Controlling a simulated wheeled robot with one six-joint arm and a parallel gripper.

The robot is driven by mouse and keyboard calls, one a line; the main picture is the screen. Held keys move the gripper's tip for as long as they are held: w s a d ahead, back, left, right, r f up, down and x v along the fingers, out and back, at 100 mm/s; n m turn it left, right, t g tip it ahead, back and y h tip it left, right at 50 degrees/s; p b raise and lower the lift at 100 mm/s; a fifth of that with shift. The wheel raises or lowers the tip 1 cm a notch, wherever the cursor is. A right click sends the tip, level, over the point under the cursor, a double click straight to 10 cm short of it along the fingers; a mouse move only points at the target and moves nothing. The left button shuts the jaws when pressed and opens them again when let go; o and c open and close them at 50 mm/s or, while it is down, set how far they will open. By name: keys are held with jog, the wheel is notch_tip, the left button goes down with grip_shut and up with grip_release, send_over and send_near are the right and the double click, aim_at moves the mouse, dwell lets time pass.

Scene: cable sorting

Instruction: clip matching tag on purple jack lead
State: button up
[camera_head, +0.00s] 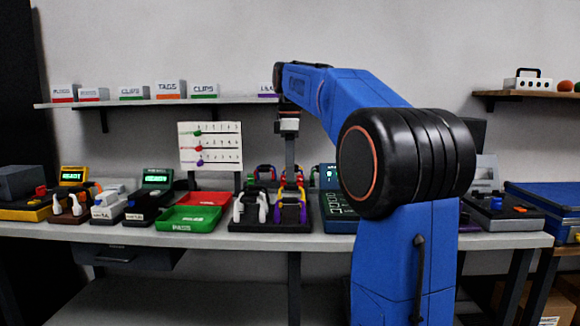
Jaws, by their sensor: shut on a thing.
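My gripper (291,176) points straight down over the dark cable stand (270,227) in the middle of the bench. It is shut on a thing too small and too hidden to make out. A purple lead (281,213) with yellow parts hangs at the stand's front right, just below my gripper. I cannot tell whether the gripper touches it. A white lead (262,206) hangs to its left, with red and purple loops behind. A white chart (210,147) with green, red and purple marks stands behind the bench. No loose tag can be made out.
A green tray (188,226) marked PASS and a red tray (203,199) lie left of the stand. A dark green keypad device (340,211) stands right of it, partly behind my arm. A wall shelf (150,101) holds labelled boxes, including TAGS (170,87).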

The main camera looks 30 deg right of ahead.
aim_at(290, 198)
jog(key=shift+f, duration=2.3)
jog(key=shift+f, duration=1)
dwell(1.1)
jog(key=o, duration=1.6)
jog(key=shift+o, duration=0.2)
jog(key=shift+r, duration=4)
jog(key=shift+a, duration=0.1)
